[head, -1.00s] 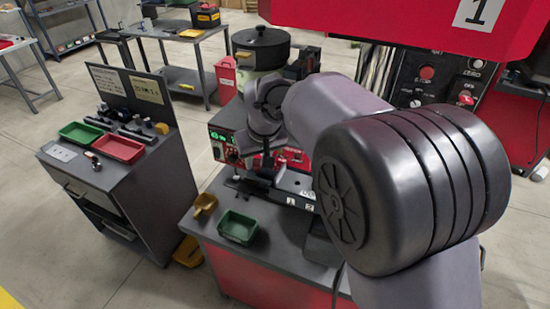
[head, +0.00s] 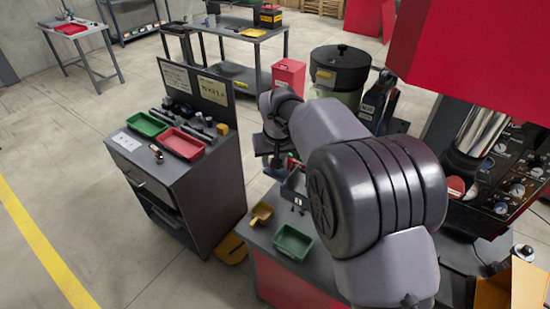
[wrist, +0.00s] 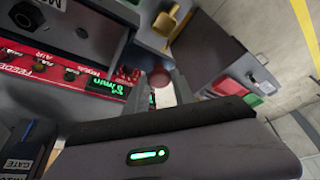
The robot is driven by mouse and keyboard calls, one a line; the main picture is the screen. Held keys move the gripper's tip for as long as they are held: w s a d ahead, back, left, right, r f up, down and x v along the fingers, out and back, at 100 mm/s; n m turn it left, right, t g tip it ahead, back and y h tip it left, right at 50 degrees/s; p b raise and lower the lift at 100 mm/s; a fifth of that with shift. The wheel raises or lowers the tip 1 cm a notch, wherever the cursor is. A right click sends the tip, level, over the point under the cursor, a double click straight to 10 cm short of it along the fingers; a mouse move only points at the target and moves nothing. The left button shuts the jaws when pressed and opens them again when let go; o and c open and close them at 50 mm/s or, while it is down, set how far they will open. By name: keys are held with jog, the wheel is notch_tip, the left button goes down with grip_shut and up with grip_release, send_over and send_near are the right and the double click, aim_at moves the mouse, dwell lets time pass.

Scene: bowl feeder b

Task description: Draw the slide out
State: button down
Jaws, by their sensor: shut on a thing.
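My gripper (head: 272,158) is over the back of the grey bench in the head view, mostly hidden by my own arm. In the wrist view, my gripper (wrist: 162,84) has its fingers close together around a round dark red knob (wrist: 160,75). I cannot see clearly what the knob is fixed to. The slide itself cannot be made out for certain; my arm and gripper cover that area. A red feeder control panel (wrist: 75,72) with a green display is beside the fingers.
A green tray (head: 293,243) and a yellow scoop (head: 261,213) are on the bench front. A grey cart (head: 178,170) with green and red trays stands left. A red machine with a control panel (head: 505,170) is right. Floor between cart and bench is narrow.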

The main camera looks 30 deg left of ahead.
jog(key=shift+a+r, duration=0.1)
jog(key=shift+r, duration=0.05)
jog(key=c, duration=1.4)
grip_release()
jog(key=o, duration=0.3)
jog(key=shift+a, duration=0.2)
jog(key=shift+d, duration=0.1)
jog(key=p+v, duration=0.2)
jog(key=v, duration=1.5)
jog(key=shift+s+d+p, duration=0.1)
jog(key=shift+p, duration=0.2)
